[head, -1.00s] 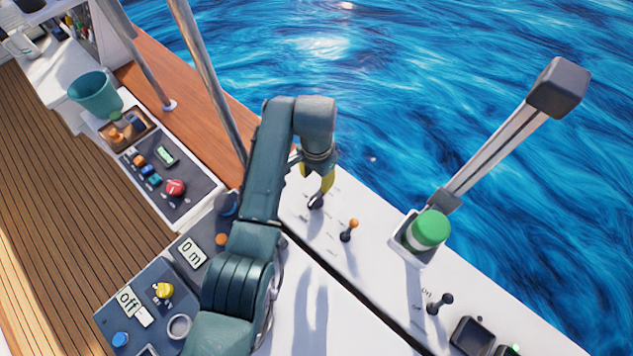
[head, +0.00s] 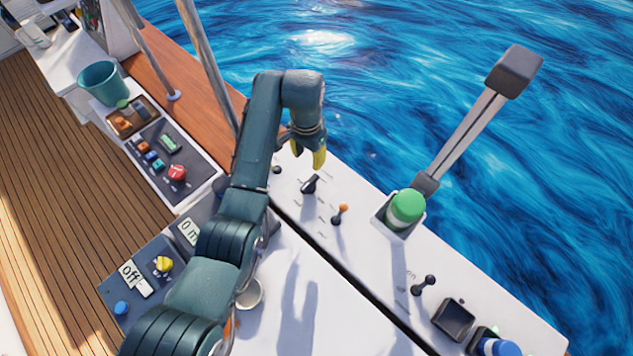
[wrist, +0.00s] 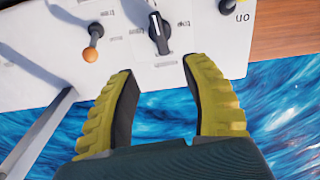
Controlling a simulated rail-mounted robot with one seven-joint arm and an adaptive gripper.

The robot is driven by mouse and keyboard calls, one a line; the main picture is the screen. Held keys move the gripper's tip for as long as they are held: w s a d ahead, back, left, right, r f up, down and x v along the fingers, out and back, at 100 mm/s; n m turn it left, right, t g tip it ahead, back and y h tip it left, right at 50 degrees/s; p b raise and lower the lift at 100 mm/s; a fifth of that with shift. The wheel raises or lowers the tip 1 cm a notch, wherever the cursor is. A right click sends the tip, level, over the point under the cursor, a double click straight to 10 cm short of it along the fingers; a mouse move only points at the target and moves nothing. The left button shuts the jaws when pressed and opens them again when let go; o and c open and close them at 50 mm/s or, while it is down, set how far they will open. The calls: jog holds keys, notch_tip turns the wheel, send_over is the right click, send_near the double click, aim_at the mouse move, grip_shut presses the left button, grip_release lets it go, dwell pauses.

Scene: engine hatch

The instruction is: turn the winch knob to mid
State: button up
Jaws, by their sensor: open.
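A black pointer knob with a white mark (wrist: 158,33) stands on the white deck panel, with small printed labels around it that I can only partly read. I take it for the winch knob, though no label naming it is legible. It also shows in the head view (head: 310,184), just below my gripper (head: 313,156). In the wrist view my gripper (wrist: 160,68) has its two yellow fingers spread apart, with nothing between them. The knob is beyond the fingertips, roughly centred on the gap and apart from them.
An orange-tipped lever (head: 340,213) stands close to the knob. A green-capped post (head: 405,206) and another black lever (head: 424,285) are further along the panel. Consoles with a yellow knob (head: 163,264) and a red knob (head: 177,173) lie to the left. Water borders the panel.

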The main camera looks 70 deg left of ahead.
aim_at(309, 182)
notch_tip(309, 182, down, 15)
jog(key=shift+r+b, duration=0.2)
jog(key=shift+b, duration=0.7)
jog(key=shift+c, duration=0.3)
grip_shut()
